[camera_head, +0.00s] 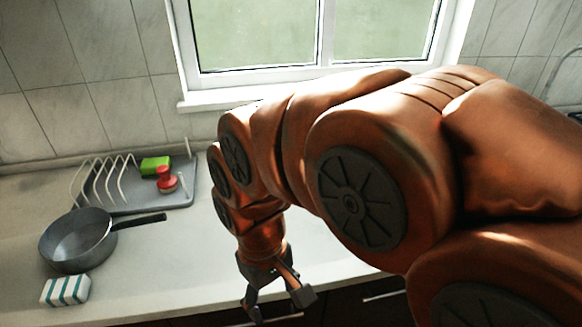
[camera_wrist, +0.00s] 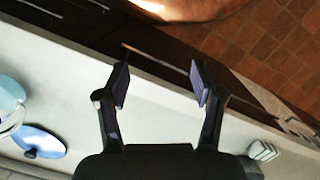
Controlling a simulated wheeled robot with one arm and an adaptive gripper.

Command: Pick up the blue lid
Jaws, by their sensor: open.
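The blue lid (camera_wrist: 42,138) lies on the pale counter at the lower left of the wrist view, with a dark knob (camera_wrist: 30,154) on it. I do not see it in the head view, where my arm covers much of the counter. My gripper (camera_head: 278,304) hangs near the counter's front edge in the head view. In the wrist view my gripper (camera_wrist: 160,82) is open and empty, with the lid off to its left and apart from it.
A light blue pot (camera_wrist: 9,98) is beside the lid, cut by the frame edge. A grey pan (camera_head: 75,243), a striped sponge (camera_head: 66,290) and a drying rack (camera_head: 127,201) with a green item (camera_head: 156,165) and a red item (camera_head: 166,180) stand left. A window (camera_head: 310,35) is behind.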

